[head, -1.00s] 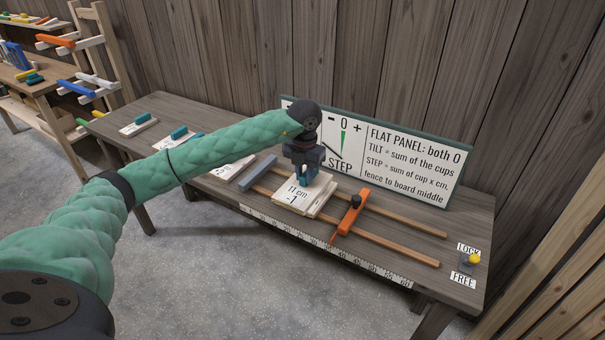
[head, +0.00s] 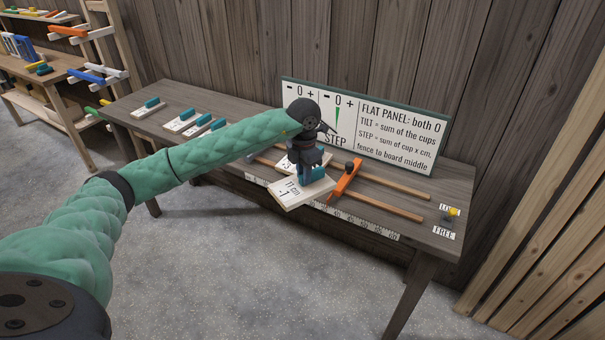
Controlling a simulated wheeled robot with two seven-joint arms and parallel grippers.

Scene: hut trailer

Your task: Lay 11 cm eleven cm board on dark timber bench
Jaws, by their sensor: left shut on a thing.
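The 11 cm board (head: 289,194) is a pale slab marked "11 cm" and "-1", with a teal grip block on top. My left gripper (head: 312,172) is shut on that teal block and holds the board tilted, over the front edge of the rails. The dark timber bench (head: 420,208) stands along the wall. Another pale board marked 3 (head: 284,164) lies on the rails behind the held one, partly hidden by my gripper. My right gripper is not in view.
An orange fence (head: 344,182) sits across the wooden rails just right of the held board. A yellow-knobbed lever (head: 453,212) is at the bench's right end. Several boards with teal blocks (head: 181,120) lie on the left part. A sign panel (head: 395,125) stands behind.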

